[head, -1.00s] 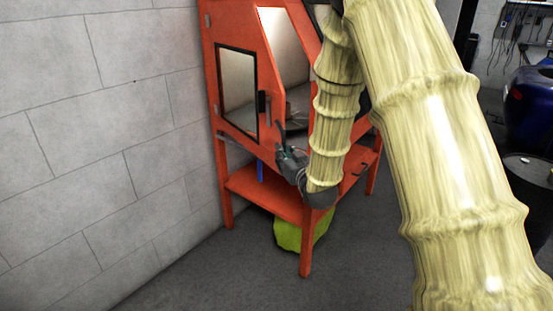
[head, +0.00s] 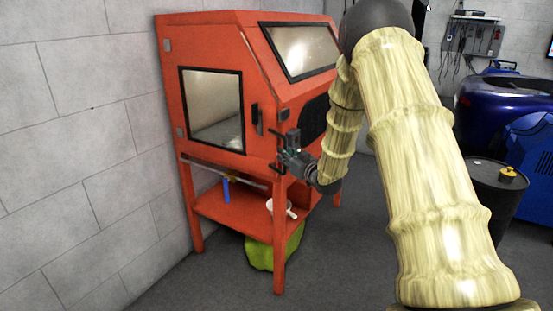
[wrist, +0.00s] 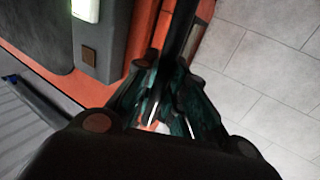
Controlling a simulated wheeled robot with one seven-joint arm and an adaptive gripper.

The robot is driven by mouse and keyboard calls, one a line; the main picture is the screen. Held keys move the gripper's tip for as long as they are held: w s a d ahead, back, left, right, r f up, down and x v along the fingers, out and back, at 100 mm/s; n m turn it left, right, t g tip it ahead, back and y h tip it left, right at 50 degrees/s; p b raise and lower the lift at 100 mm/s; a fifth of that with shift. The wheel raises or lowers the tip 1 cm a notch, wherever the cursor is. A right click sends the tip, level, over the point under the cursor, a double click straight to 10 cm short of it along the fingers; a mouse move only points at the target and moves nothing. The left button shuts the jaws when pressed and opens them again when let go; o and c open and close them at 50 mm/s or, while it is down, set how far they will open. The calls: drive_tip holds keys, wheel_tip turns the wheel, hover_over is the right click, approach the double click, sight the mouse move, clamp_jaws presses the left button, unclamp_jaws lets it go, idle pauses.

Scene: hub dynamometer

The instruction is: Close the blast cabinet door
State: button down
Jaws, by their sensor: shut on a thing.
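The orange-red blast cabinet (head: 297,97) stands on legs against the left wall. Its side door (head: 220,82), with a dark-framed window, is nearly flush with the cabinet side. A thin pale line runs along its slanted edge; I cannot tell whether it is fully shut. A black latch-like part (head: 255,117) sits beside the window. My gripper (head: 281,151) is at the cabinet's near lower corner, shut on a black bar handle (wrist: 182,32). In the wrist view the bar runs between the fingers; the exact contact is partly hidden.
The cabinet's lower shelf (head: 220,205) holds a blue item and a white item. A yellow-green bag (head: 262,254) lies below. A dark barrel (head: 492,195) and blue machine (head: 525,150) stand at right. Grey floor is clear in front.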

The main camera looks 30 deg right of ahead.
drive_tip(key=shift+d+r, duration=0.35)
drive_tip(key=shift+d, duration=0.2)
drive_tip(key=c, duration=1.8)
unclamp_jaws()
drive_tip(key=o, duration=0.3)
drive_tip(key=shift+w+d+f, duration=0.1)
drive_tip(key=shift+d+f, duration=0.15)
drive_tip(key=shift+d, duration=0.05)
drive_tip(key=shift+o, duration=0.2)
drive_tip(key=shift+a+f, duration=0.1)
drive_tip(key=shift+a, duration=0.25)
drive_tip(key=s, duration=1.2)
drive_tip(key=shift+d, duration=0.25)
drive_tip(key=shift+f, duration=0.1)
